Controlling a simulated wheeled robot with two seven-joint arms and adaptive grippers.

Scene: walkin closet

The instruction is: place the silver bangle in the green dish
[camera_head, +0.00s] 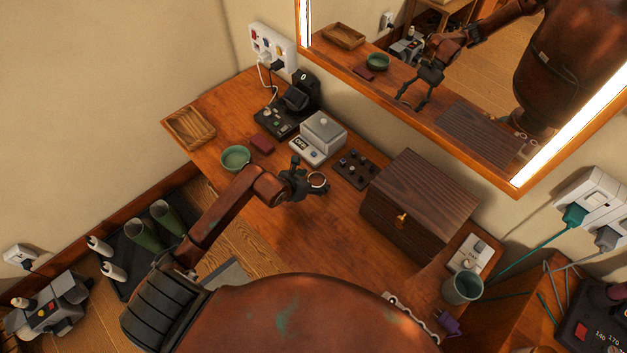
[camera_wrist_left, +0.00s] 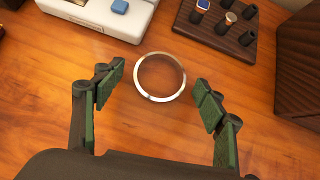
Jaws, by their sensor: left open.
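The silver bangle (camera_wrist_left: 160,98) lies flat on the wooden table in the left wrist view, between and slightly ahead of my open fingers. It shows as a small ring beside the gripper in the head view (camera_head: 317,187). My left gripper (camera_wrist_left: 158,95) is open and empty; its two green-padded fingers stand apart on either side of the bangle. It also shows in the head view (camera_head: 303,184). The green dish (camera_head: 235,158) stands on the table to the left of my left gripper and looks empty. My right gripper is not in view.
A dark red box (camera_head: 262,144) lies beside the dish. A grey-white device (camera_head: 318,138), a dark ring stand (camera_head: 354,168) and a large wooden chest (camera_head: 418,204) stand nearby. A wooden tray (camera_head: 190,129) is at the far left. The table front is clear.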

